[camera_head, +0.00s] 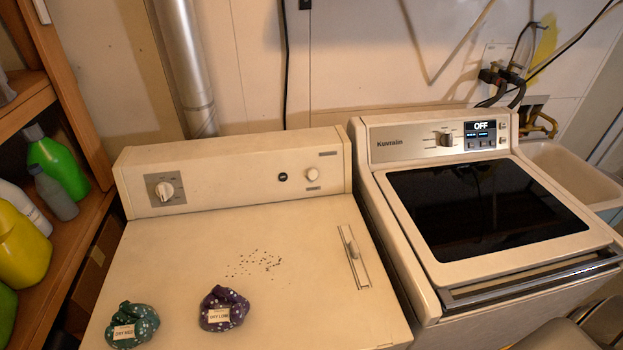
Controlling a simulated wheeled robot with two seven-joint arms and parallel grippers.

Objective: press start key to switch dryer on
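The left machine (220,235), a cream top with a raised back panel, looks like the dryer. Its panel has a dial (164,190) on a grey plate at the left, a small black round part (282,177) and a pale round knob or key (312,174) at the right. Small labels sit above and below the pale one, too small to read; I cannot tell which control is the start key. The right machine (388,200) has a dark glass lid and a display (481,135) reading OFF.
A green pouch (132,325), a purple pouch (223,309) and scattered dark specks (256,263) lie on the left machine's top. A wooden shelf (75,230) with bottles stands at the left. A sink (570,170) is at the far right. The space before the back panel is clear.

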